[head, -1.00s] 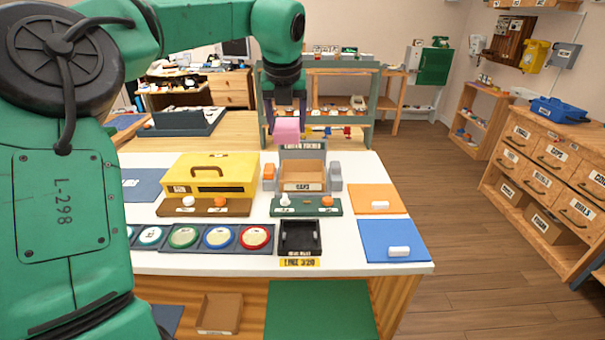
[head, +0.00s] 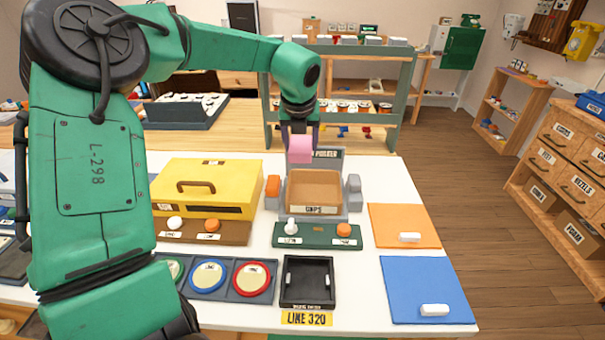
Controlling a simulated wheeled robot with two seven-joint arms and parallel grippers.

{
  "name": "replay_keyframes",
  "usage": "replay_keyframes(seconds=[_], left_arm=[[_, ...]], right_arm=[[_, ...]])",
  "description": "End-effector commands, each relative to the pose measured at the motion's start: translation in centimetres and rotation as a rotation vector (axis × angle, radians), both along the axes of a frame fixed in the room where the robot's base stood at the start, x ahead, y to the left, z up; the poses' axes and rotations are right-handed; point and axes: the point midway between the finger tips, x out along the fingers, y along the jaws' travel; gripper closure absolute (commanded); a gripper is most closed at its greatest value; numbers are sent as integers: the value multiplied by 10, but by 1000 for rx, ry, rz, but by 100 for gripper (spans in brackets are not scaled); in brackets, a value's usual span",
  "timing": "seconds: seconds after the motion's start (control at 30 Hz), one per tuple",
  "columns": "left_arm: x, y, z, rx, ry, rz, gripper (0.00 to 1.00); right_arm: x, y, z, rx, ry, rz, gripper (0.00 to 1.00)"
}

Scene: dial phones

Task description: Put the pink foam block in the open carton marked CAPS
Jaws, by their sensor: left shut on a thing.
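The pink foam block (head: 300,149) is held in my left gripper (head: 300,137), which points down from my green left arm. The block is above the back part of the open carton marked CAPS (head: 314,210), apart from it as far as I can tell. The carton is brown, open at the top and looks empty. It sits in a grey holder between an orange piece (head: 273,187) and a grey piece (head: 354,188). My right gripper is not in view.
A yellow case (head: 208,186) stands left of the carton. A green panel (head: 316,236) with knobs and a black tray (head: 307,283) lie in front. Orange (head: 388,222) and blue (head: 424,277) mats lie right. A grey-green shelf rack (head: 398,100) stands behind the table.

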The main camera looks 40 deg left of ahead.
Motion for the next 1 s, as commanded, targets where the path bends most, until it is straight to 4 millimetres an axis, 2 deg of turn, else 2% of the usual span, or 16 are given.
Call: replay_keyframes(seconds=[0.1,0.43,0.67,1.0], left_arm=[[-1,0,-32,-2,5,1,84],[0,0,-89,0,2,0,84],[0,1,-92,0,0,1,84],[1,1,-99,0,-1,1,84]], right_arm=[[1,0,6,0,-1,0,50],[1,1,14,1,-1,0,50],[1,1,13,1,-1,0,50],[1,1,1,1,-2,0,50]])
